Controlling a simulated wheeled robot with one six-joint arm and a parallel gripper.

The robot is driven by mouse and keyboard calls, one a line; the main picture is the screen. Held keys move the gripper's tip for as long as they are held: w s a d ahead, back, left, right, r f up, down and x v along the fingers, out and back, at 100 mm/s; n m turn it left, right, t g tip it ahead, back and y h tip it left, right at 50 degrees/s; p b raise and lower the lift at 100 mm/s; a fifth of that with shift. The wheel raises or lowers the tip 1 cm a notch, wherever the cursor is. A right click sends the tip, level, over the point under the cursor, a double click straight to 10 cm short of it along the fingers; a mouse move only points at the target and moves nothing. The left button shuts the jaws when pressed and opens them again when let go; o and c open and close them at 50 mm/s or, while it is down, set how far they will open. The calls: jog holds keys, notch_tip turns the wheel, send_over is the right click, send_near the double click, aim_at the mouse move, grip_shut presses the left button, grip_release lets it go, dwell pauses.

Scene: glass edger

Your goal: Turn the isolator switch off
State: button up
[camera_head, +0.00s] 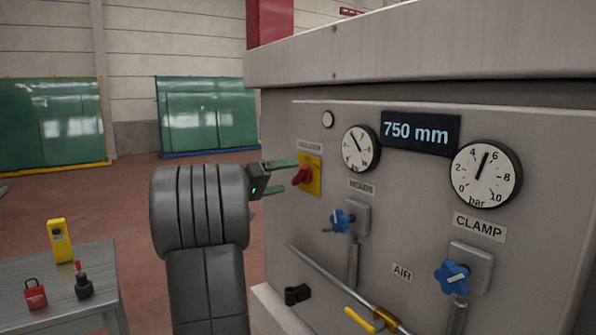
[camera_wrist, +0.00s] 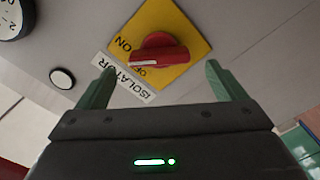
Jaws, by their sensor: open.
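The isolator switch is a red rotary knob (camera_head: 301,176) on a yellow plate (camera_head: 315,181) on the grey machine panel. In the wrist view the knob (camera_wrist: 160,53) lies crosswise, with a white mark at its left end. The plate (camera_wrist: 187,22) reads ON at its left and OFF, partly covered, below the knob. I cannot tell exactly which word the mark points at. My gripper (camera_head: 290,175) is open, its green fingers on either side of the knob's line and close to the panel. In the wrist view (camera_wrist: 160,78) nothing is between the fingers; contact is not visible.
Right of the switch are two gauges (camera_head: 361,149), a 750 mm display (camera_head: 420,132) and blue valve knobs (camera_head: 342,221). A pipe (camera_head: 325,268) runs below. A table (camera_head: 75,290) at lower left holds a yellow device (camera_head: 60,241), red padlock (camera_head: 36,294) and dark bottle (camera_head: 83,285).

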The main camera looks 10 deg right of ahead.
aim_at(294, 176)
jog(key=p+x, duration=0.1)
jog(key=x, duration=0.4)
jog(key=shift+d, duration=0.1)
jog(key=c, duration=1)
